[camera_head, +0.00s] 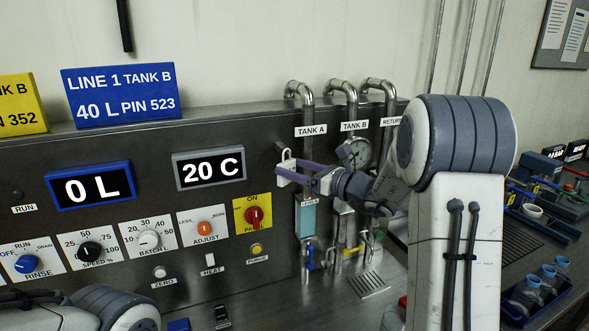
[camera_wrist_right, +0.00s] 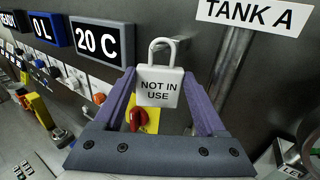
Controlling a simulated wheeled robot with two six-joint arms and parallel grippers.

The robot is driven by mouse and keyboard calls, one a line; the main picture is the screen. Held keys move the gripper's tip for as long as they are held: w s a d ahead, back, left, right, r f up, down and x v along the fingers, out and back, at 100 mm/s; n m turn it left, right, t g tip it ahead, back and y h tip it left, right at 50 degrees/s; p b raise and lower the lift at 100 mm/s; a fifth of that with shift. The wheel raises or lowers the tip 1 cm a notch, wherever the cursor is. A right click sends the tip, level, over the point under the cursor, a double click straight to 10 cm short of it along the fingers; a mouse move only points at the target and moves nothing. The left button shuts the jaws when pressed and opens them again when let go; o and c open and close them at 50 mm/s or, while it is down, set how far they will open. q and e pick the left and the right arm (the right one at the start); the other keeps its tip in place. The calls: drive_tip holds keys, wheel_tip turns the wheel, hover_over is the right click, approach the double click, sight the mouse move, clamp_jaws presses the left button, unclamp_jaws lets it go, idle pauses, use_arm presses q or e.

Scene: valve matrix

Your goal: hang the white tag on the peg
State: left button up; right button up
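The white tag (camera_wrist_right: 159,88) reads "NOT IN USE" and has a loop at its top. It sits upright between the purple fingers of my right gripper (camera_wrist_right: 161,98), which is shut on it. In the head view the tag (camera_head: 285,173) is held in front of the steel panel, left of the TANK A pipe, above and right of the red knob. A small dark stub, perhaps the peg (camera_head: 280,147), shows just by the loop's upper left. I cannot tell whether the loop touches it. Only part of my left arm shows at the bottom left; its gripper is out of view.
The panel (camera_head: 150,155) carries displays, dials and a red knob on a yellow plate (camera_head: 254,214). Pipes (camera_head: 306,105) and a gauge (camera_head: 354,153) stand right of the tag, close to my right arm. A blue crate with bottles (camera_head: 540,290) is at the lower right.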

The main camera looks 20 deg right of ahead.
drive_tip(key=o, duration=0.4)
drive_tip(key=shift+c, duration=0.2)
